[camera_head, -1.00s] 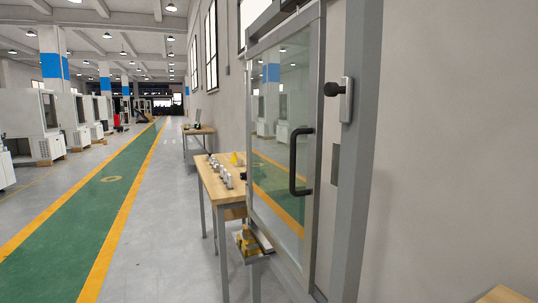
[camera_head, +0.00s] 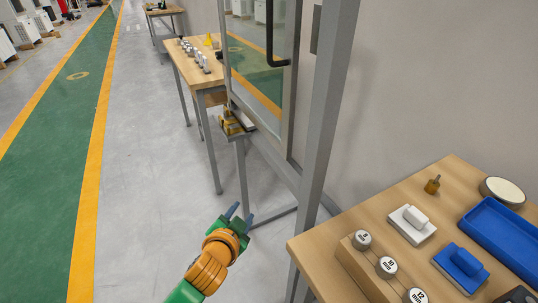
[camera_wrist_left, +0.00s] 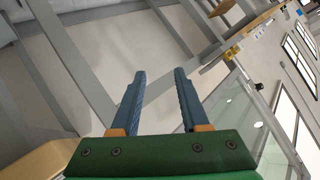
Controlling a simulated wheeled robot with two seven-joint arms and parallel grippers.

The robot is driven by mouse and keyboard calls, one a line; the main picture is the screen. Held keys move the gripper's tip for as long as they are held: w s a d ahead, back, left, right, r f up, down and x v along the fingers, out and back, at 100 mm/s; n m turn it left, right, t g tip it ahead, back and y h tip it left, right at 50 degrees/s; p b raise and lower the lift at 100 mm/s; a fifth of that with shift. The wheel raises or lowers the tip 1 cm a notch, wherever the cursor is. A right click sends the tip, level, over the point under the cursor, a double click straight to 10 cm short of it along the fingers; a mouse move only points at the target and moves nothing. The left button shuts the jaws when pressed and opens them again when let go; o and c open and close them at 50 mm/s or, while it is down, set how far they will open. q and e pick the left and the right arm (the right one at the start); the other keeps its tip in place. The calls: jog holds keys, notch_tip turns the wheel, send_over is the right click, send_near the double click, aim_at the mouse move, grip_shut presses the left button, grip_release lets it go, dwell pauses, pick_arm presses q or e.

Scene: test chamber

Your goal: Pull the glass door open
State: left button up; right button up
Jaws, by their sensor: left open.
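The glass door (camera_head: 262,50) stands in a grey metal frame in the upper middle of the head view; its top is cut off. Its black handle (camera_head: 271,45) shows at the upper edge, with only the lower part in view. The glass also shows at the lower right of the left wrist view (camera_wrist_left: 232,112). My left gripper (camera_head: 242,215) is below the door, out over the floor, apart from the handle. Its two blue fingers (camera_wrist_left: 158,95) are spread with nothing between them in the left wrist view. My right gripper is not in view.
A wooden table (camera_head: 305,247) at the right holds knobs, a blue tray (camera_head: 505,228) and white and blue blocks. A grey post (camera_head: 325,130) stands beside the door. Another table (camera_head: 185,66) is behind it. The floor (camera_head: 150,180) to the left is clear.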

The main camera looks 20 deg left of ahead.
pick_arm(q)
jog(key=w+r+m+t+h, duration=0.1)
jog(key=w+r+m+t, duration=0.3)
jog(key=r, duration=0.7)
jog(key=w+r+m+t, duration=0.2)
jog(key=r+t, duration=0.3)
jog(key=r, duration=0.6)
jog(key=s+d+r+m+t+h, duration=0.1)
jog(key=d+r+m+t+h, duration=0.3)
jog(key=r+m+h, duration=0.75)
notch_tip(320, 180, up, 7)
jog(key=m+g+y+p, duration=0.1)
jog(key=m+g+p, duration=0.3)
jog(key=m+g, duration=1.05)
send_over(270, 57)
jog(key=m+t, duration=0.5)
jog(key=shift+w+a+f, duration=0.1)
jog(key=shift+w+f, duration=0.25)
jog(key=shift+f, duration=0.05)
jog(key=shift+s, duration=0.1)
